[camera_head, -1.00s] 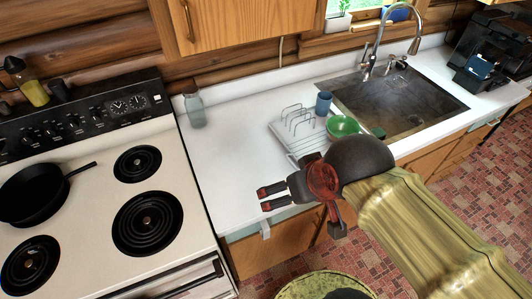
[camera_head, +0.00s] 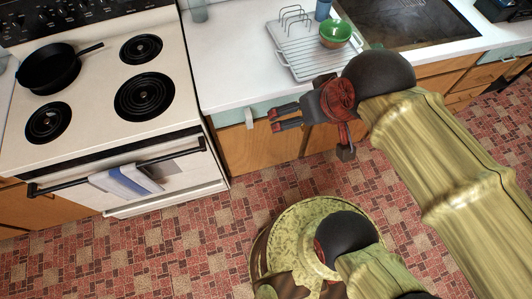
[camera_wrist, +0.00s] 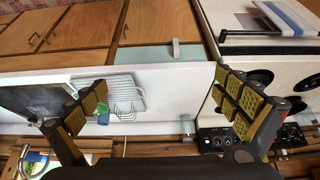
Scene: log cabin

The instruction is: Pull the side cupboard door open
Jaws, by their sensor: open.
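Wooden cupboard doors line the front below the white counter; the one nearest the stove (camera_head: 250,152) looks shut, and it shows in the wrist view (camera_wrist: 160,22). A pale green drawer front with a small white handle (camera_head: 249,118) lies above it; that handle also shows in the wrist view (camera_wrist: 175,48). My gripper (camera_head: 274,119) is open and empty, with its fingers pointing left near the counter's front edge. In the wrist view its fingers (camera_wrist: 160,88) are spread wide with nothing between them. I cannot tell which door is the side cupboard.
The white stove (camera_head: 100,120) stands left, with a black pan (camera_head: 48,68) and a towel (camera_head: 125,183) on its oven handle. A dish rack (camera_head: 300,60) and green bowl (camera_head: 335,34) stand on the counter beside the sink (camera_head: 400,22). The tiled floor (camera_head: 130,255) ahead is clear.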

